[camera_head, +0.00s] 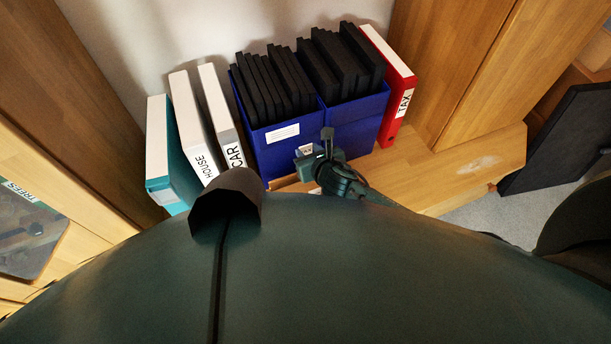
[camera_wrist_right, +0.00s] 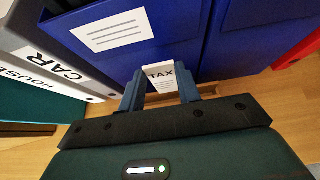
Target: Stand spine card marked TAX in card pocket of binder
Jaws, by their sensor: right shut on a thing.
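The white spine card marked TAX (camera_wrist_right: 160,74) is between the fingers of my right gripper (camera_wrist_right: 160,90) in the wrist view, its print facing the camera. My right gripper (camera_head: 318,150) is shut on it, in front of the blue box files. A red binder (camera_head: 388,75) stands at the right end of the row; its spine shows a white label reading TAX (camera_head: 404,103). A teal binder (camera_head: 173,178) stands at the left end, with a pale patch low on its spine. I cannot tell which binder's pocket is meant. My left gripper is not in view.
Binders marked HOUSE (camera_head: 204,166) and CAR (camera_head: 234,156) stand beside the teal one. Blue box files (camera_head: 285,150) with several black folders fill the middle. Wooden shelf surface (camera_head: 450,170) is clear at the right. A wooden panel (camera_head: 465,60) stands at the right.

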